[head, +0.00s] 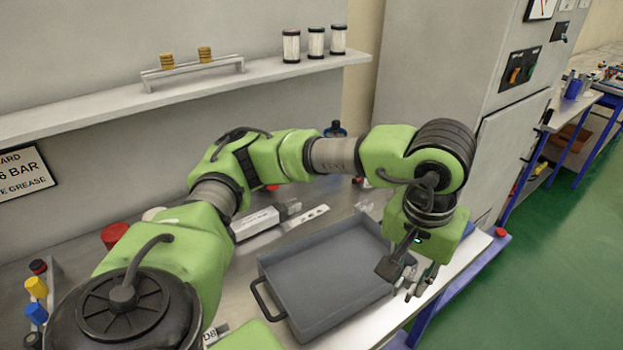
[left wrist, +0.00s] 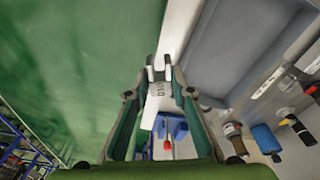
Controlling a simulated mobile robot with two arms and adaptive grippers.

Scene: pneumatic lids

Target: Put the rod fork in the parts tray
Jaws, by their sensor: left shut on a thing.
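My left gripper (head: 420,288) hangs at the right rim of the grey parts tray (head: 325,265), pointing down. In the left wrist view my left gripper (left wrist: 158,95) is shut on a small grey metal rod fork (left wrist: 158,86). In the head view the fork is mostly hidden by the gripper. The tray floor looks empty. My right gripper is not in view.
A red cap (head: 115,235) and coloured cylinders (head: 36,287) stand at the left of the bench. A white box (head: 255,223) and a perforated strip (head: 305,217) lie behind the tray. A shelf (head: 110,101) runs above. Green floor lies beyond the bench edge.

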